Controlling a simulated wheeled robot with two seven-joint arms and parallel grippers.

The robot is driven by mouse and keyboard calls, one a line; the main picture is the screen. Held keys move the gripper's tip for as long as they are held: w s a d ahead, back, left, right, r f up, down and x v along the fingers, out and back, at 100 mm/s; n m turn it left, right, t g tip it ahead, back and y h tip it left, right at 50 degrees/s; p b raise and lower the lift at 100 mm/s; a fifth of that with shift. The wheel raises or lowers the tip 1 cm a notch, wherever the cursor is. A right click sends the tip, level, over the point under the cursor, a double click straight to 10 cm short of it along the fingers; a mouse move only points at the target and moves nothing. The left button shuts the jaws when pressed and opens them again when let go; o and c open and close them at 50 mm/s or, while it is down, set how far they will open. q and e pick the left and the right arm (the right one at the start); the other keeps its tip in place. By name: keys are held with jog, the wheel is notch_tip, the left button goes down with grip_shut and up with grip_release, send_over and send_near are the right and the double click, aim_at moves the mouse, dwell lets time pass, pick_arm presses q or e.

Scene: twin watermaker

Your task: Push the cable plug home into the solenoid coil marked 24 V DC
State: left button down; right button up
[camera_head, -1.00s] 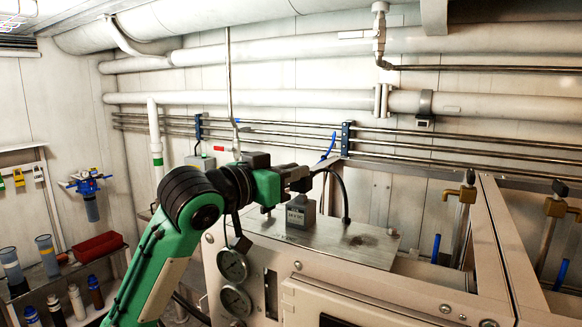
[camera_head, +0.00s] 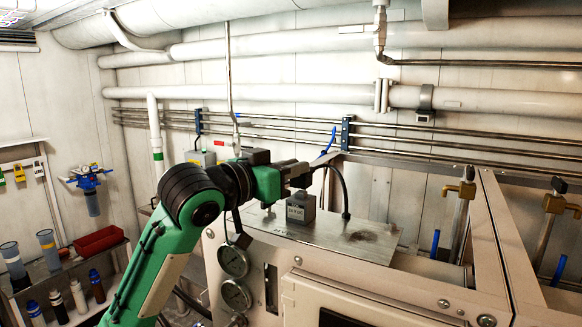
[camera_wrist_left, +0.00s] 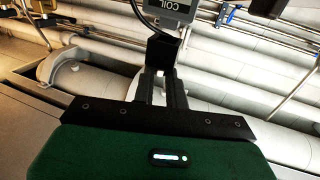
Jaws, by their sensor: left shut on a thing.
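The solenoid coil (camera_head: 301,210) is a small grey block with a marking that looks like 24 V DC. It stands on the metal top plate of the cabinet. In the left wrist view its face (camera_wrist_left: 174,8) reads COIL at the top edge. My left gripper (camera_head: 298,179) is shut on the black cable plug (camera_wrist_left: 164,50), just above the coil in the head view. The two fingers (camera_wrist_left: 160,90) grip the plug from behind. Whether plug and coil touch I cannot tell. My right gripper is not in view.
The black cable (camera_head: 345,187) arcs from the plug down to the top plate (camera_head: 345,245), right of the coil. Two round gauges (camera_head: 234,262) sit on the cabinet front. Frame rails and brass valves (camera_head: 466,190) stand at the right. Pipes (camera_head: 450,140) run along the back wall.

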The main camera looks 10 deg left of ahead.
pick_arm(q)
jog(key=shift+p, duration=0.55)
dwell(0.8)
jog(key=shift+f+b, duration=0.65)
jog(key=shift+f, duration=0.5)
jog(key=c, duration=1.3)
grip_release()
jog(key=shift+c, duration=0.2)
jog(key=shift+s+a+f, duration=0.1)
jog(key=shift+s+a, duration=0.05)
jog(key=shift+s, duration=0.15)
jog(key=b+v, duration=0.5)
jog(key=v, duration=0.8)
